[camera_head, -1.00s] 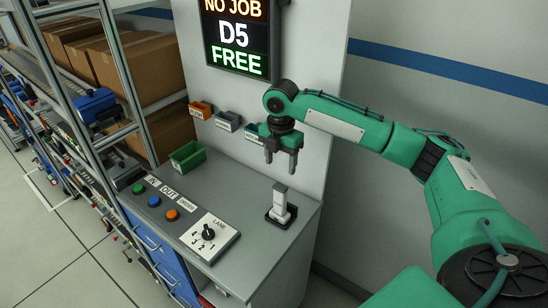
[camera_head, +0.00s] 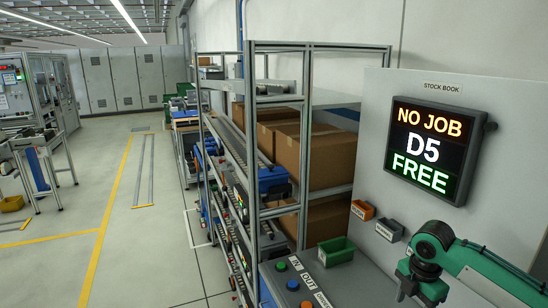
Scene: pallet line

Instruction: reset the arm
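My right arm (camera_head: 470,268), green with a dark wrist, comes in at the lower right over the bench. Its gripper (camera_head: 416,296) is at the bottom edge of the view, partly cut off. The fingers that show stand apart, with nothing seen between them. My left gripper is not in view. A board (camera_head: 434,148) on the grey panel reads NO JOB, D5, FREE.
A bench (camera_head: 352,284) holds a green bin (camera_head: 337,251) and green, blue and orange buttons. An orange holder (camera_head: 362,209) is on the panel. A metal rack with cardboard boxes (camera_head: 330,157) stands left of it. Open floor (camera_head: 140,250) with yellow lines lies at left.

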